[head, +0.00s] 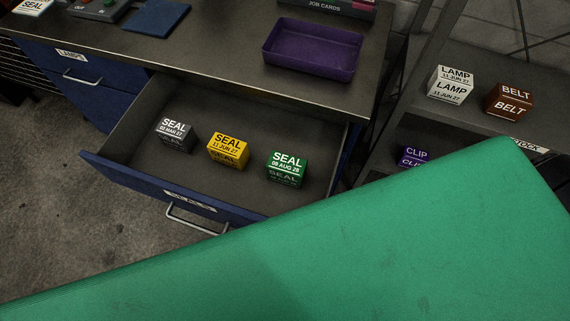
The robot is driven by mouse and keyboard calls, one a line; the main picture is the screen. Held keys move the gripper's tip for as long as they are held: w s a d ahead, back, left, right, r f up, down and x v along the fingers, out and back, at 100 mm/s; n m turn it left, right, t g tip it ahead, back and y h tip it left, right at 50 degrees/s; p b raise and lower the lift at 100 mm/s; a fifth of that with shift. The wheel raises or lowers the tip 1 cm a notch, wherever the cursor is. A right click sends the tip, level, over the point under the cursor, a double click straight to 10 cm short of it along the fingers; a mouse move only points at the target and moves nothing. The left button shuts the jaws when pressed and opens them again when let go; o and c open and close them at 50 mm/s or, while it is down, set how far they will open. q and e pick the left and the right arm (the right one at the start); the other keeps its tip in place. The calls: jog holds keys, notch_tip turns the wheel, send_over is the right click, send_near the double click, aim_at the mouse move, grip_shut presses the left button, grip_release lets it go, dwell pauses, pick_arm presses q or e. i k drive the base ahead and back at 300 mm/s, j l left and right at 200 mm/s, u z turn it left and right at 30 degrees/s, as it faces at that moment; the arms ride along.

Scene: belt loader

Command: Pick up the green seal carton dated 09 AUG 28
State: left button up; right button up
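The green carton marked SEAL 09 AUG 28 (287,168) sits upright in the right part of an open drawer (226,116). A yellow carton marked SEAL 11 JUN 27 (228,151) stands to its left, apart from it. A grey carton marked SEAL 03 MAR 27 (175,134) stands further left in the same drawer. Neither of my grippers shows in the head view, and nothing is touching the green carton.
A large flat green surface (330,250) fills the foreground, below and right of the drawer. A purple tray (313,50) lies on the workbench (215,50). LAMP (450,85), BELT (508,102) and partly hidden CLIP (413,155) cartons stand on shelves at right.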

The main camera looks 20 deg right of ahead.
aim_at(281, 167)
jog(key=l+u, duration=0.1)
jog(key=l, duration=0.3)
jog(key=k+l+u, duration=0.15)
jog(key=l, duration=0.25)
jog(key=k+l+u, duration=0.1)
jog(key=l, duration=0.3)
jog(key=k+l+u, duration=0.1)
jog(key=l, duration=0.3)
jog(key=k+l+u, duration=0.1)
jog(key=l, duration=0.25)
